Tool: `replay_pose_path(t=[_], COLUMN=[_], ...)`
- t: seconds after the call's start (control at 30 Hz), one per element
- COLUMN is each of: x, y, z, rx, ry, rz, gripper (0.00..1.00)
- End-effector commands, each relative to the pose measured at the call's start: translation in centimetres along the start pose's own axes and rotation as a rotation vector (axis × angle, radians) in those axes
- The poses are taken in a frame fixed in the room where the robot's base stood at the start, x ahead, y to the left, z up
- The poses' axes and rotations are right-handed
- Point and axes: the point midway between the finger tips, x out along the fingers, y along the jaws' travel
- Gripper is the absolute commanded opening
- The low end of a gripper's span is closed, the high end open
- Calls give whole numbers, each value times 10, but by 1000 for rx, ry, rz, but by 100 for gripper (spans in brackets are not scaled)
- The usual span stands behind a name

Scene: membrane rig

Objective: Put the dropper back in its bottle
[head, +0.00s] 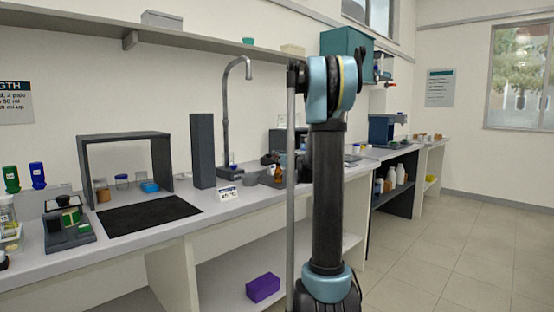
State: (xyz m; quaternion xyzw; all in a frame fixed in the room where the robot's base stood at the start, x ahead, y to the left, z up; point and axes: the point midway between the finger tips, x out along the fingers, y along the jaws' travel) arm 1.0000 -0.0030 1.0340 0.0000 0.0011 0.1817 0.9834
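A small amber bottle (279,174) stands on the bench just left of my arm, partly hidden by it and by dark shapes around it. I cannot tell whether a dropper is in it, and I cannot pick out the dropper anywhere. My arm rises in front of the bench at the middle. Small dark parts (270,159) at the amber bottle's upper left look like my gripper, but they are too small to be sure. Whether the fingers are open, shut or holding something does not show.
A grey cup (250,179) and a temperature card (228,194) stand left of the amber bottle. A tall dark block (202,151), a tap (226,110), a dark frame (125,137) and a black mat (149,214) lie further left. The floor at right is clear.

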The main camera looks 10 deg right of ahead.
Motion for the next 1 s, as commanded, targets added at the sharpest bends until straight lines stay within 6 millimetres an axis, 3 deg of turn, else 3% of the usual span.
replay_pose_path(t=[0.5,0.6,1.0], x=[0,0,-3], y=[0,0,0], z=[-1,-1,-1], rx=[0,0,0], ry=[0,0,0], rz=[0,0,0], gripper=[8,34,35])
